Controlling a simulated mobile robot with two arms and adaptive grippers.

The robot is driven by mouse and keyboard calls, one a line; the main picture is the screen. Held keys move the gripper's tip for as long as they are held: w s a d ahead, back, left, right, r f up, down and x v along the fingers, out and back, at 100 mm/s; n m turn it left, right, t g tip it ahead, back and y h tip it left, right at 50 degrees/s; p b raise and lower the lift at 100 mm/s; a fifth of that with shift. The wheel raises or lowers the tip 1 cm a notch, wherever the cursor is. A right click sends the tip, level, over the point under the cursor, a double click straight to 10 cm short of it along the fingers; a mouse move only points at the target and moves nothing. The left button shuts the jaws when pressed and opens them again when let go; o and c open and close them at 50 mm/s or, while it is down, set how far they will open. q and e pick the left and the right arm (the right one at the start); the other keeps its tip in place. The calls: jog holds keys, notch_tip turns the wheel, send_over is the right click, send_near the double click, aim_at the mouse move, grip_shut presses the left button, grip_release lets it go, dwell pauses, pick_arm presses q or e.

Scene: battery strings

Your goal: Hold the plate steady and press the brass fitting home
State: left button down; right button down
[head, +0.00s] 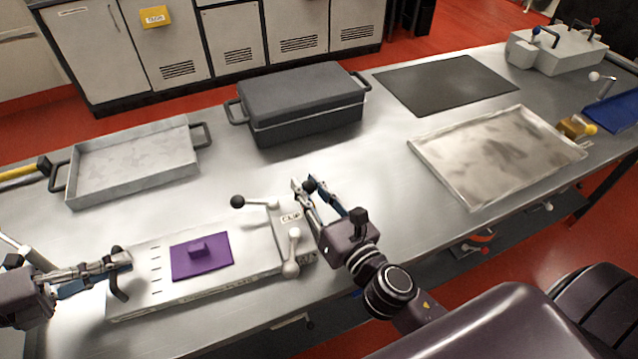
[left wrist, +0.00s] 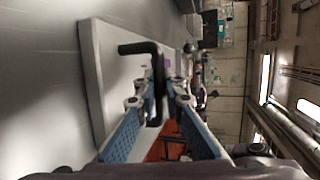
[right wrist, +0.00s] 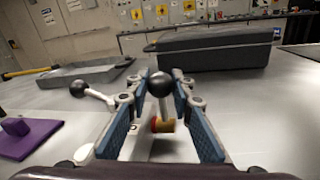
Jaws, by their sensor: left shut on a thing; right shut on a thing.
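A white plate (head: 140,275) with a black handle (left wrist: 150,55) at its left end lies on the metal bench. My left gripper (head: 122,264) is shut on this handle; in the left wrist view its fingers close around the handle's lower part. My right gripper (head: 312,187) is at the plate's right end, shut on a pale lever with a black ball knob (right wrist: 160,84). A small brass-yellow and red piece (right wrist: 163,125) shows behind the lever's stem; I cannot tell whether it is the brass fitting or how far it is seated.
A purple block on a purple square (head: 202,257) sits on the plate. A grey tray (head: 130,190), dark lidded box (head: 303,130) and shallow metal tray (head: 480,205) stand beyond.

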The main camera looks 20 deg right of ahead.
pick_arm(q)
jog(key=shift+s+f, duration=0.3)
jog(key=shift+f, duration=0.2)
pick_arm(e)
jog(key=shift+a, duration=0.15)
jog(key=c, duration=1.7)
grip_release()
jog(key=shift+o, duration=0.2)
jog(key=shift+s, duration=0.1)
jog(key=shift+s+d, duration=0.3)
jog(key=shift+s, duration=1.7)
jog(key=shift+s+d, duration=0.3)
jog(key=shift+s, duration=1.65)
jog(key=shift+s+d, duration=0.3)
jog(key=shift+s, duration=1.7)
pick_arm(q)
jog(key=c, duration=2)
grip_release()
jog(key=shift+w, duration=0.15)
pick_arm(e)
jog(key=shift+w+a, duration=0.1)
pick_arm(q)
jog(key=shift+o, duration=0.2)
jog(key=shift+r, duration=0.15)
